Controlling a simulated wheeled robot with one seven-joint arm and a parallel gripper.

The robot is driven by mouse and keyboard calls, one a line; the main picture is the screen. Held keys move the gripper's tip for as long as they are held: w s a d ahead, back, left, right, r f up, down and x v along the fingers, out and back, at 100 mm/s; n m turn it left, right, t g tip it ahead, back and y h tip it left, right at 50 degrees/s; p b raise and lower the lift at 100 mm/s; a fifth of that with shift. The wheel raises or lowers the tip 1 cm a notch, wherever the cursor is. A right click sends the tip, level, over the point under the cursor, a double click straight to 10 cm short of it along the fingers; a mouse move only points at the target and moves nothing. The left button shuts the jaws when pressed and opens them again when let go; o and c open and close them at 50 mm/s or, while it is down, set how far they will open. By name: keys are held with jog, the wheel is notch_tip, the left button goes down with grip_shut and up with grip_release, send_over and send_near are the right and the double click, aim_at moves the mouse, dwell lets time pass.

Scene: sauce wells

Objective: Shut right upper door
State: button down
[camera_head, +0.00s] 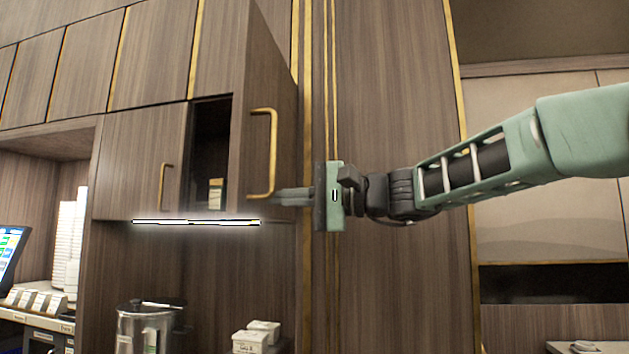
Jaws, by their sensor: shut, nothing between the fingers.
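The right upper door (271,80) is a brown wood panel with a gold bar handle (273,152). It stands swung open toward me, and the dark cabinet interior (210,140) shows to its left. A small box (216,193) stands inside. My gripper (280,197) is shut and empty, pointing left at the lower part of the door, close to the bottom of the handle. I cannot tell whether the fingertips touch the door.
The left upper door (138,160) is closed, with its own gold handle (163,187). A lit strip (195,222) runs under the cabinet. Below are a metal urn (150,328), white boxes (255,338) and stacked cups (68,235). A tall wood panel (395,110) stands behind my arm.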

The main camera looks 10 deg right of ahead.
jog(key=shift+p+x, duration=0.45)
jog(key=shift+x, duration=0.8)
